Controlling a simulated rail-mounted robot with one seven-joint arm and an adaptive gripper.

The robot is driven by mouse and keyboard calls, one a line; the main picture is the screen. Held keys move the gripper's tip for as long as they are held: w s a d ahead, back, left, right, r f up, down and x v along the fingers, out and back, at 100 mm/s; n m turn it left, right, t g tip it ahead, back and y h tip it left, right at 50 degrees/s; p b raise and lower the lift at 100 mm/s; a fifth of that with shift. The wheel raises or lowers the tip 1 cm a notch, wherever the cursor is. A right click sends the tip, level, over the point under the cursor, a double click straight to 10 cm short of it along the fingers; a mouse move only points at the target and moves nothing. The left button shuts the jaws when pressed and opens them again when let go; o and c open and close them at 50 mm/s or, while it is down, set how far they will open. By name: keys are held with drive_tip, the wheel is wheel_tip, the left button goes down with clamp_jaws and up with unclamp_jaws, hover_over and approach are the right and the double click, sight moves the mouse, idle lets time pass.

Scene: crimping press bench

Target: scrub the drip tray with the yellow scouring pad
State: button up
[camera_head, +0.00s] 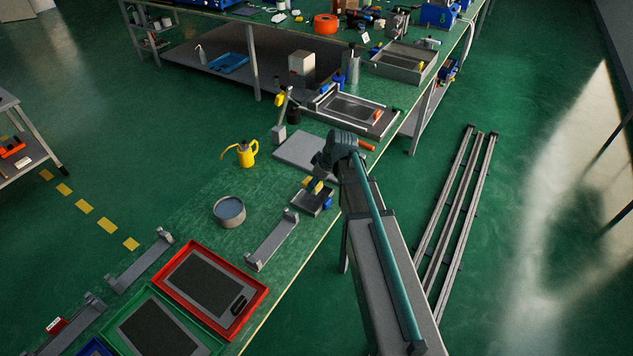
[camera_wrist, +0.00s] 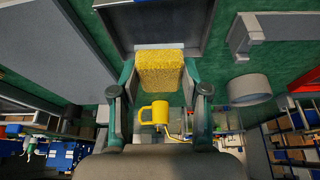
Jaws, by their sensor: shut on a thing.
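My gripper (camera_wrist: 160,74) is shut on the yellow scouring pad (camera_wrist: 160,57), which sits between its two fingers in the wrist view. In the head view the pad (camera_head: 318,187) shows as a small yellow patch under my wrist. A small grey tray with a dark inside, seemingly the drip tray (camera_head: 303,207), lies at the bench's right edge, just under and in front of the pad. It also shows in the wrist view (camera_wrist: 213,20), just beyond the pad. Whether the pad touches the tray I cannot tell. My arm hides part of the area around it.
A round grey bowl (camera_head: 229,211) and a bracket (camera_head: 271,240) stand left of the tray. A flat grey plate (camera_head: 300,150) and a yellow can (camera_head: 246,153) lie farther back. A red tray (camera_head: 255,307) is nearer the front. Green bench surface is clear between them.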

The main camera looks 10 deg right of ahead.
sight(313, 199)
drive_tip(key=shift+f+b, duration=1.7)
drive_tip(key=shift+f, duration=0.75)
drive_tip(key=shift+f+b, duration=0.45)
drive_tip(key=shift+f, duration=0.15)
drive_tip(key=shift+w, duration=0.1)
